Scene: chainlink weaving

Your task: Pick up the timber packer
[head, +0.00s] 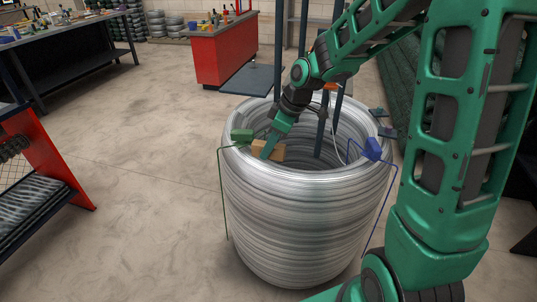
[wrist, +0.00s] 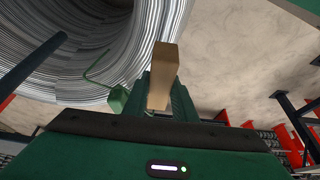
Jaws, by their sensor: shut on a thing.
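The timber packer is a small tan wooden block (head: 268,150) at the left rim of the big wire coil (head: 305,220) in the head view. It also shows in the wrist view as an upright tan block (wrist: 164,75) between the fingers. My gripper (head: 270,149) reaches down over the coil from the upper right and is shut on the block. The wrist view shows the gripper (wrist: 168,100) with the block standing out beyond its fingers. Whether the block still touches the coil, I cannot tell.
A green clip (head: 242,136) with a thin rod sits on the coil's left rim, close beside my gripper. A blue clip (head: 372,149) is on the right rim. Dark posts (head: 321,120) stand inside the coil. Open concrete floor (head: 120,150) lies to the left.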

